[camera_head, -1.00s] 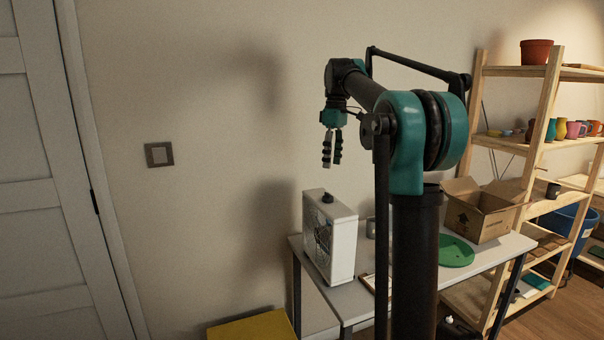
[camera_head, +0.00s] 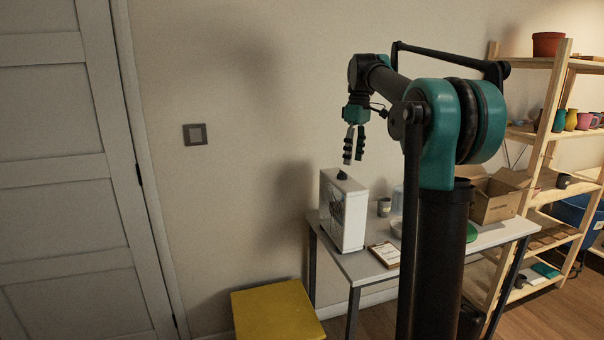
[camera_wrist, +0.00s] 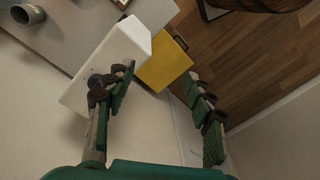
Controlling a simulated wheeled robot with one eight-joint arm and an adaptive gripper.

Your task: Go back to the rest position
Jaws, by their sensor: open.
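My gripper (camera_head: 354,144) is open and empty, pointing down in the head view. It hangs above the white canister (camera_head: 343,210) with a black cap, which stands on the left end of the grey table (camera_head: 484,238). In the wrist view my gripper's fingers (camera_wrist: 160,105) are spread apart with nothing between them. The white canister (camera_wrist: 118,50) shows beyond the left finger, and part of it is hidden by that finger.
A yellow stool (camera_head: 277,311) stands on the floor left of the table. A clipboard (camera_head: 384,254), a grey mug (camera_head: 384,206) and a cardboard box (camera_head: 493,196) are on the table. A wooden shelf (camera_head: 548,140) stands at the right. A door (camera_head: 70,170) is at the left.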

